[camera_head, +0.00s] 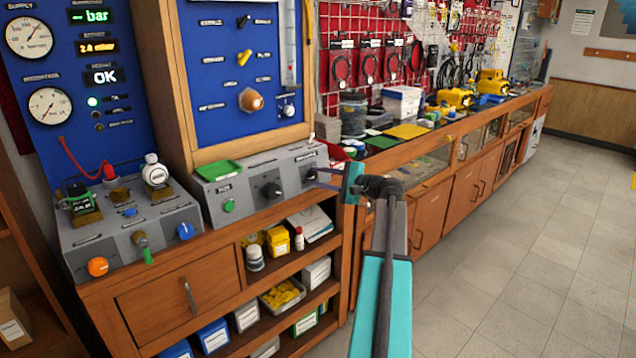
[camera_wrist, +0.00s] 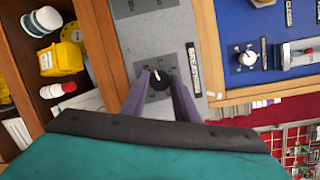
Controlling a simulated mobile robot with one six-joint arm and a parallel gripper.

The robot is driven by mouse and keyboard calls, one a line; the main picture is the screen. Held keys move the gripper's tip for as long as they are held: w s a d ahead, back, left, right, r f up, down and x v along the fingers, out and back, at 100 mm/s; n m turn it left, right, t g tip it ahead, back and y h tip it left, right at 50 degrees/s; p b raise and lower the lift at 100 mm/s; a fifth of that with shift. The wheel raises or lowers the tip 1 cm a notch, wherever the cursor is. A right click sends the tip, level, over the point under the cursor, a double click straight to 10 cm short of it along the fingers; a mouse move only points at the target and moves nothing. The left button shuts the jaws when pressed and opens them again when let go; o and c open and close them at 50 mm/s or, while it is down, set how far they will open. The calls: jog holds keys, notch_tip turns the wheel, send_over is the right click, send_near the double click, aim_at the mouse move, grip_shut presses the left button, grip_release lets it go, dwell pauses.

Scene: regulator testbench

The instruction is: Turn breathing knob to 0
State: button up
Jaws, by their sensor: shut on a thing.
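The breathing knob (camera_wrist: 159,79) is a small black knob with a white pointer line, on the grey front panel in the wrist view. A dark label plate with markings surrounds it, and the lettering beside it is too small to read surely. My gripper (camera_wrist: 160,86) has its two purple fingers on either side of the knob, shut on it. In the head view, my gripper (camera_head: 316,174) reaches the right end of the grey console (camera_head: 260,160), where the knob (camera_head: 311,174) is partly hidden by the fingers. The exact number at the pointer cannot be read.
Another black knob (camera_head: 271,190) and a green button (camera_head: 228,206) are on the same console, left of my gripper. A green tray (camera_head: 219,170) lies on top. A blue panel (camera_head: 235,120) rises behind. Open shelves with boxes and bottles are below. Floor at right is clear.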

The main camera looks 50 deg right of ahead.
jog(key=shift+n+g+b, duration=0.6)
jog(key=shift+n+b, duration=0.1)
jog(key=shift+n, duration=1.6)
jog(key=o, duration=1.1)
jog(key=shift+c, duration=0.2)
jog(key=shift+s+r, duration=0.1)
jog(key=v, duration=1.3)
jog(key=shift+s, duration=0.3)
jog(key=shift+d, duration=0.1)
